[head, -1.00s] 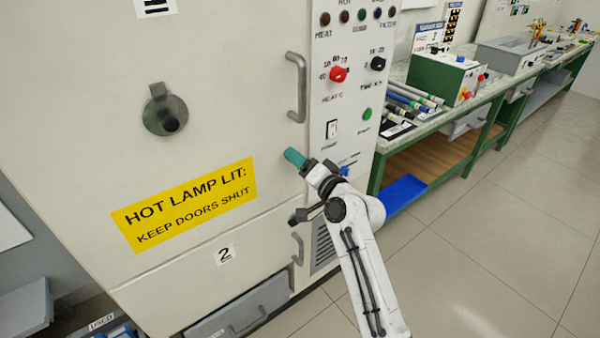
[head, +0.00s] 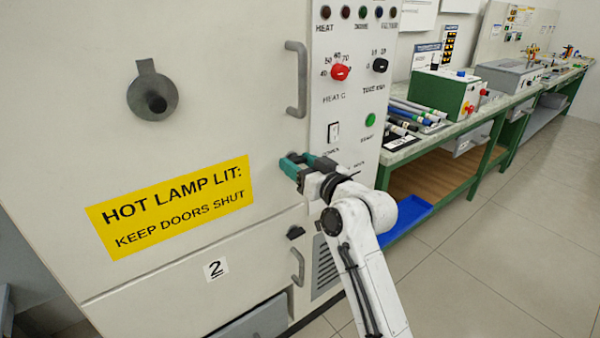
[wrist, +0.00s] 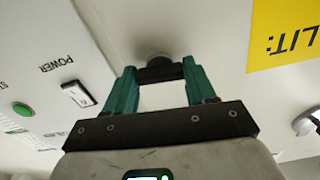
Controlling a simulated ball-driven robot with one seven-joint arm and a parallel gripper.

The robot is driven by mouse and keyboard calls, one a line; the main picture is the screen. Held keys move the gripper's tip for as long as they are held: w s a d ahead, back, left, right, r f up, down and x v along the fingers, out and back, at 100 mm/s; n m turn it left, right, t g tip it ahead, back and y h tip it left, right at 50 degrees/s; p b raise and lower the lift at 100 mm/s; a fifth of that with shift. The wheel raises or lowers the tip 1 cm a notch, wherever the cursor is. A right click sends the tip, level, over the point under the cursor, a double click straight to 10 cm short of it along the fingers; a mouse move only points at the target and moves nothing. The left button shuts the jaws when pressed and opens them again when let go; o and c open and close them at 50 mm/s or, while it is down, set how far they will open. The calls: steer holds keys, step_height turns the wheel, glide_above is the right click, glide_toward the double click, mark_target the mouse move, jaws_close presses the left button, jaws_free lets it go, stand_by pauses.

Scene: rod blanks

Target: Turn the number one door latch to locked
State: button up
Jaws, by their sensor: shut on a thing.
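The number one door latch (wrist: 157,66) is a small dark knob on a round base on the cabinet face. In the wrist view it sits between the tips of my gripper's teal fingers. My gripper (head: 292,163) is shut on it, low at the right edge of the big upper door (head: 220,100). In the head view the fingers hide most of the latch, and I cannot tell which way it points. A second dark latch (head: 295,232) shows below, by the lower door marked 2 (head: 150,290).
A grey door handle (head: 300,80) stands out above my gripper. The control panel (head: 350,110) with a red knob and switches is just right of it. A yellow warning sign (head: 170,205) is at left. A green bench (head: 430,150) stands beyond; the floor at right is clear.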

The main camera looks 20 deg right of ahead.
steer(key=shift+f+n+b, duration=0.15)
steer(key=shift+n+b, duration=0.2)
steer(key=shift+n, duration=0.15)
steer(key=o, duration=1)
steer(key=shift+o, duration=0.2)
steer(key=v, duration=1)
steer(key=shift+s, duration=0.4)
steer(key=shift+d, duration=0.1)
